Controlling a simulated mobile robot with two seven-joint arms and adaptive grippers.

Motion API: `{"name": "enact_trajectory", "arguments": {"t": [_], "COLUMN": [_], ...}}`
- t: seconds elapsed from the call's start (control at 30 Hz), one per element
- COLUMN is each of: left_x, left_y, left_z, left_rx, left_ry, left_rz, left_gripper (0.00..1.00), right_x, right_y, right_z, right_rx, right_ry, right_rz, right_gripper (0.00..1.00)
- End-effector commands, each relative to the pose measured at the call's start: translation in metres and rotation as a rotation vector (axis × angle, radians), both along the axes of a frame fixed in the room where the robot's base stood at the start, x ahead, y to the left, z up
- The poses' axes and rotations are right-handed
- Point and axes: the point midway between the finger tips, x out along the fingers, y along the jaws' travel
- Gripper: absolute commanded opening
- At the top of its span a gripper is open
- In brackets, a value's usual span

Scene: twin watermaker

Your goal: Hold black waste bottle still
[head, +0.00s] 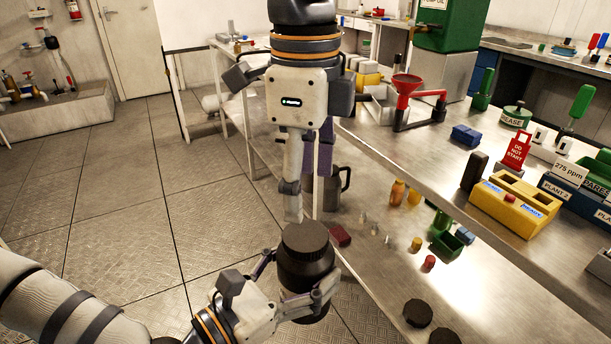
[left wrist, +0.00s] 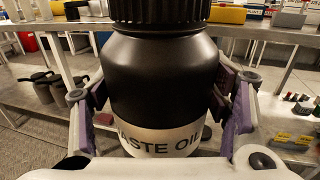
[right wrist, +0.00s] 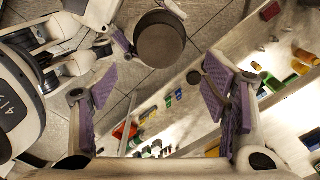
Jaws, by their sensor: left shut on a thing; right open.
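The black waste bottle (head: 305,262) stands upright in the head view with its ribbed black lid on. In the left wrist view the bottle (left wrist: 163,85) fills the middle, and its white label reads "ASTE OIL" in part. My left gripper (head: 297,300) is shut around the bottle's body, with purple pads on both sides. My right gripper (right wrist: 160,92) is open and points down above the bottle. In the right wrist view the round lid (right wrist: 160,38) shows beyond and between its fingers, apart from them. The right fingertips are partly hidden in the head view.
Open floor lies at left.

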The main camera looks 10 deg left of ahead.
Motion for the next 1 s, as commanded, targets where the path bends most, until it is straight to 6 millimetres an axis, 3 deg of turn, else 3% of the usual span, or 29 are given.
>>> {"name": "enact_trajectory", "arguments": {"t": [0.17,0.4,0.6,0.97,1.0], "left_x": [0.000,0.000,0.000,0.000,0.000], "left_y": [0.000,0.000,0.000,0.000,0.000], "left_z": [0.002,0.002,0.002,0.002,0.002], "left_rx": [-0.002,-0.002,-0.002,-0.002,-0.002], "left_ry": [-0.005,-0.005,-0.005,-0.005,-0.005], "left_rz": [0.000,0.000,0.000,0.000,0.000], "left_gripper": [0.00,0.00,0.00,0.00,0.00], "right_x": [0.000,0.000,0.000,0.001,0.001], "right_y": [0.000,-0.001,0.000,0.000,0.000], "right_z": [-0.009,-0.050,-0.074,-0.079,-0.079], "right_rx": [-0.001,-0.002,0.001,0.002,0.002], "right_ry": [0.000,0.000,-0.001,-0.002,-0.002], "right_rz": [-0.001,-0.003,-0.004,-0.004,-0.004], "right_gripper": [0.68,0.68,0.68,0.68,0.62]}}
